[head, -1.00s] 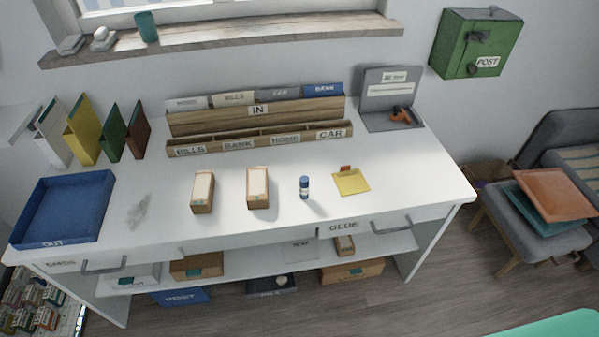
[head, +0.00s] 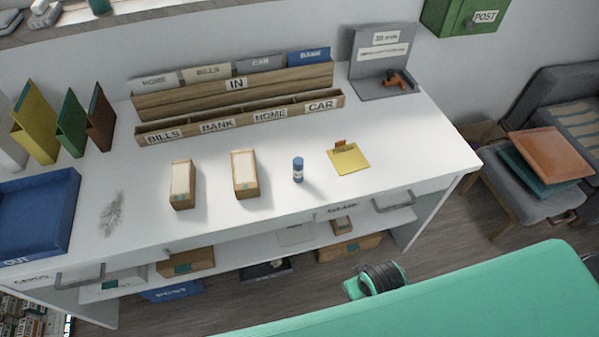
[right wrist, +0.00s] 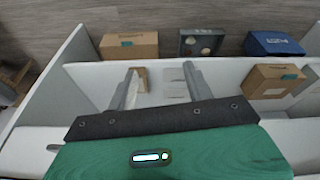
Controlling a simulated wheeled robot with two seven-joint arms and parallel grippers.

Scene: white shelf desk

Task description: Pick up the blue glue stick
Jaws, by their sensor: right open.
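My right arm reaches in from the lower right, in front of the desk. My right gripper (right wrist: 160,82) is open and empty in the right wrist view, facing the desk's front and lower shelf. The glue stick is not visible in that view. My left gripper is not in view.
Two card boxes (head: 182,185) (head: 244,174) stand left of the glue stick, and the yellow pad (head: 348,159) lies to its right. A wooden sorter (head: 235,113) stands behind. Drawer handles (head: 394,204) stick out in front. Boxes (right wrist: 130,45) sit below the desktop.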

